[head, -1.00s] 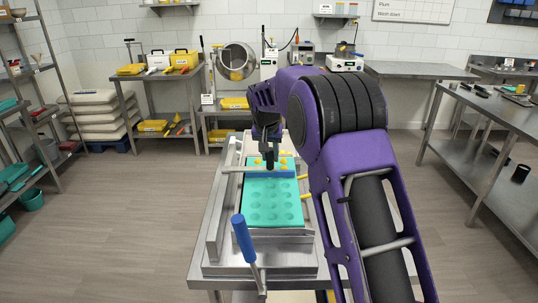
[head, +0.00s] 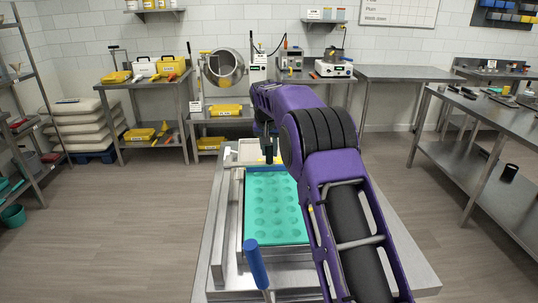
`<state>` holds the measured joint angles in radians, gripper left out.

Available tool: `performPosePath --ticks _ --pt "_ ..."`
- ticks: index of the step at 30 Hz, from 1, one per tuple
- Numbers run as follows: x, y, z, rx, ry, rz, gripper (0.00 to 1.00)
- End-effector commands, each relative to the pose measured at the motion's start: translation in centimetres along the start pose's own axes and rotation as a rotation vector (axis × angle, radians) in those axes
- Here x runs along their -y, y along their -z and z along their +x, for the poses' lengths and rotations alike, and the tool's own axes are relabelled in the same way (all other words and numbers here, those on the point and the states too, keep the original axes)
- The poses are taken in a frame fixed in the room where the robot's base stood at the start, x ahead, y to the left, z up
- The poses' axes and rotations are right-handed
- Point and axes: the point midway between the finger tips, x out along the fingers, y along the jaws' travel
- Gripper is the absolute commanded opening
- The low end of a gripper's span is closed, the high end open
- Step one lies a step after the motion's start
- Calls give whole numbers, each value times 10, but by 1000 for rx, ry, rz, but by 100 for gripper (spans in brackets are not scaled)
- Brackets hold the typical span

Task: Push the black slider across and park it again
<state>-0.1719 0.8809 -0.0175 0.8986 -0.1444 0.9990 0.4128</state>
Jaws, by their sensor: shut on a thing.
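My gripper (head: 268,157) is shut at the far end of the teal mould tray (head: 275,207), above its back edge. A small dark upright piece shows at the fingertips. It looks like the black slider, but it is too small and dark to part from the fingers. The tray lies in a steel machine bed and shows rows of round cavities that look empty. My purple arm covers the right side of the tray and part of the machine behind it.
A blue handle (head: 256,264) on a metal rod stands at the near edge of the machine. A pale bar end (head: 227,153) shows left of my gripper. A steel table (head: 478,122) stands at the right. The floor at left is clear.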

Motion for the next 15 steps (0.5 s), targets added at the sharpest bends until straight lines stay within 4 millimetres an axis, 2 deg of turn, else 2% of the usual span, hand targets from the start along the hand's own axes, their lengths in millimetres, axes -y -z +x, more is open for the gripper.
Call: performPosePath --ticks 6,15 --pt "5 20 7 -6 2 0 0" --pt "6 31 11 -6 3 0 0"
